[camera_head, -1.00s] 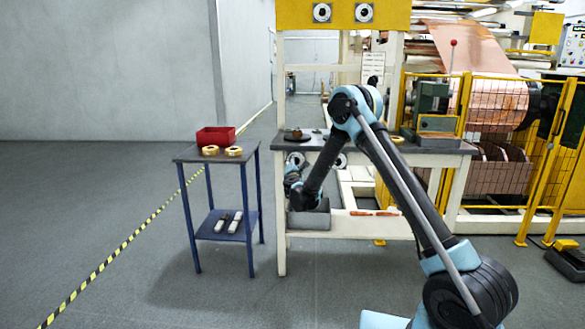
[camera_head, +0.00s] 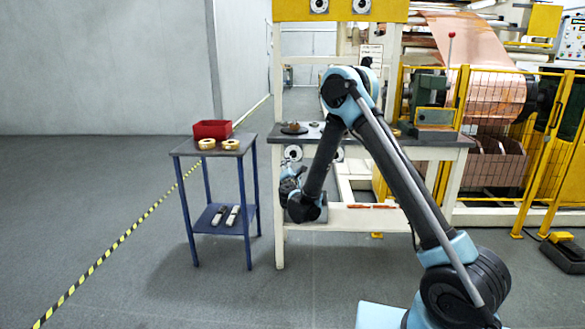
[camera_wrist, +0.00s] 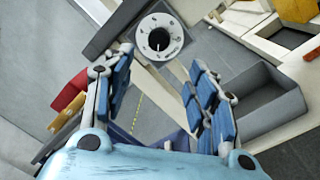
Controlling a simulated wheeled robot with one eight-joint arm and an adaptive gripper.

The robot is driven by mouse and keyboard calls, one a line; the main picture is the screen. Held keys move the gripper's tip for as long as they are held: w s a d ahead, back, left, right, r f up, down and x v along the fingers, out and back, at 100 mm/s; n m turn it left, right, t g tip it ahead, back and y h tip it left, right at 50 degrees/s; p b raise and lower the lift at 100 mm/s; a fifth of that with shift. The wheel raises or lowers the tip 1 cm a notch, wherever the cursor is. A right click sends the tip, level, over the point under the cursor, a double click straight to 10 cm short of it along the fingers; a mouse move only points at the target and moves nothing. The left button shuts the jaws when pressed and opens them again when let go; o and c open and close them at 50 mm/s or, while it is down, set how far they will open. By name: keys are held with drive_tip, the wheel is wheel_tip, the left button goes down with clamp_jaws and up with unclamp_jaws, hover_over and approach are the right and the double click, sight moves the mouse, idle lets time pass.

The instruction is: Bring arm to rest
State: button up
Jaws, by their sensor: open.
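My arm is folded with its elbow high and its forearm hanging down in front of the white-framed workbench (camera_head: 440,141). A round white dial (camera_wrist: 160,37) lies beyond the fingertips. A grey bin (camera_wrist: 270,105) is close to the right finger, apart or touching I cannot tell.
The blue side table (camera_head: 184,150) carries a red bin (camera_head: 212,130) and yellow rings (camera_head: 231,144), with two light-coloured items (camera_head: 226,215) on its lower shelf. A yellow fence (camera_head: 528,190) stands at the right. Floor at the left is clear beyond the striped line (camera_head: 128,232).

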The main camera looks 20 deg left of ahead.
drive_tip(key=shift+s, duration=0.2)
idle(0.3)
